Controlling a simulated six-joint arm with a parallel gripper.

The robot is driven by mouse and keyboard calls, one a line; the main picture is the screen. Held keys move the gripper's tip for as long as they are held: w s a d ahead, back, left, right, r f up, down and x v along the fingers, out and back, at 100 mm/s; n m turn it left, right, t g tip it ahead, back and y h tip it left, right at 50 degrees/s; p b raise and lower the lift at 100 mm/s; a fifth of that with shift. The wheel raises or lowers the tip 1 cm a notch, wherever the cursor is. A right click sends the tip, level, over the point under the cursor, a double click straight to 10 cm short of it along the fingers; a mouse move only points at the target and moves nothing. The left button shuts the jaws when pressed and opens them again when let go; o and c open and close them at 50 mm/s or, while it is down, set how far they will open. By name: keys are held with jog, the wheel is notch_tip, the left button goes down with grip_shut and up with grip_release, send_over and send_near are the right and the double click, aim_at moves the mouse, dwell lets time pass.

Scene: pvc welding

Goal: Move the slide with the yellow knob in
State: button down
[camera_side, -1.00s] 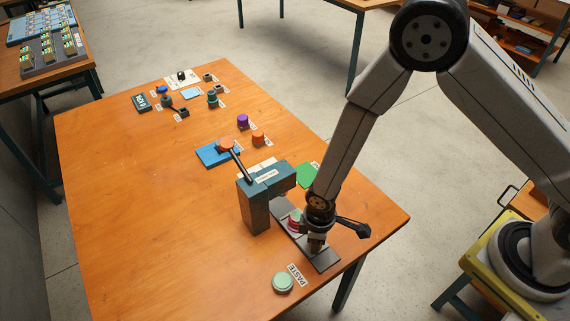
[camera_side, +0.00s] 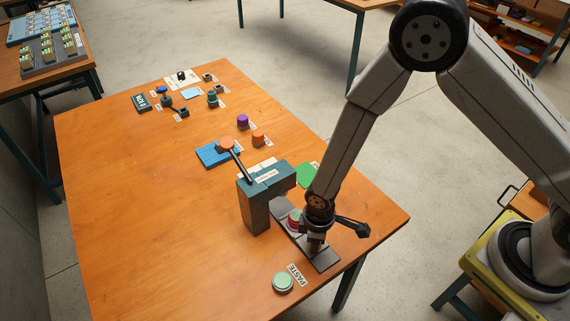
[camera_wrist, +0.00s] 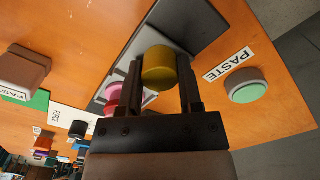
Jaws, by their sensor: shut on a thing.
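The yellow knob (camera_wrist: 159,67) is between the two fingers of my gripper (camera_wrist: 160,82) in the wrist view. The gripper is shut on it. My gripper (camera_side: 317,245) is low over that end and hides the knob there. A pink part (camera_side: 294,224) sits on the slide beside my gripper, toward the press; it is partly hidden in the wrist view (camera_wrist: 112,92).
The teal press (camera_side: 255,208) with its lever (camera_side: 239,164) stands left of the slide. A pale green button (camera_side: 283,282) by a PASTE label is in front. A green pad (camera_side: 307,176) lies behind. The table's left part is clear.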

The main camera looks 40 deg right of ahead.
aim_at(298, 216)
jog(key=shift+w, duration=3.5)
jog(key=shift+r, duration=0.1)
jog(key=shift+c, duration=1.3)
grip_release()
jog(key=shift+r, duration=3.85)
jog(key=shift+d+r, duration=0.1)
